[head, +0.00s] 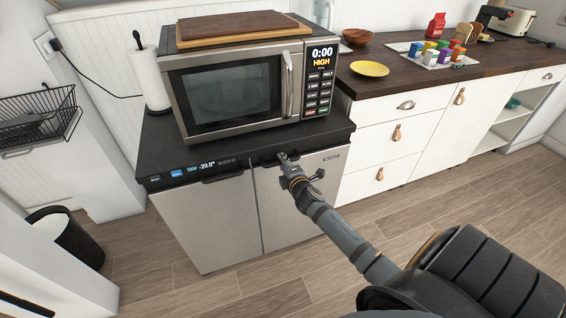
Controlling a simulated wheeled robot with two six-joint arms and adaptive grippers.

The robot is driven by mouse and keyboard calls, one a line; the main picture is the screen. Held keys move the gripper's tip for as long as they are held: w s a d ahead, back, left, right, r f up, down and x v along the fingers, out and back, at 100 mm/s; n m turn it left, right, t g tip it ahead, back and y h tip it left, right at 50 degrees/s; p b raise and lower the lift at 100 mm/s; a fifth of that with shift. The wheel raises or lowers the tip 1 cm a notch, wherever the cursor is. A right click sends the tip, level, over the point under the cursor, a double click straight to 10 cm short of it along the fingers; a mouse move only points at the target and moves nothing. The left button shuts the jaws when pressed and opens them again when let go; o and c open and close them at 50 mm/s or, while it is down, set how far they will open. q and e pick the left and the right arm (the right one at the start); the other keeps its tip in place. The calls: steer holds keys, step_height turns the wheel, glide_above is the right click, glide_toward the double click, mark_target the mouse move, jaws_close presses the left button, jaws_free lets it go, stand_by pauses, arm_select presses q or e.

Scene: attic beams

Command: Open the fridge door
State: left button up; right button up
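The fridge (215,222) is a low silver unit with a black top and two front doors side by side. Both the left door and the right door (295,205) look shut. A dark handle (222,177) runs along the top edge of the left door. A display on the upper front reads -20.0°. My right gripper (286,159) is at the top edge of the right door, by its handle, which it partly hides. Its fingers are too small to tell whether they are open or closed on the handle. My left gripper is not in view.
A microwave (225,93) stands on the fridge with a wooden board (238,25) on it and a paper towel roll (150,80) beside it. White drawers (380,145) adjoin on the right. A dark bin (65,238) stands at left. The wooden floor (250,285) in front is clear.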

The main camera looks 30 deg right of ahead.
steer(key=shift+c, duration=0.4)
jaws_close()
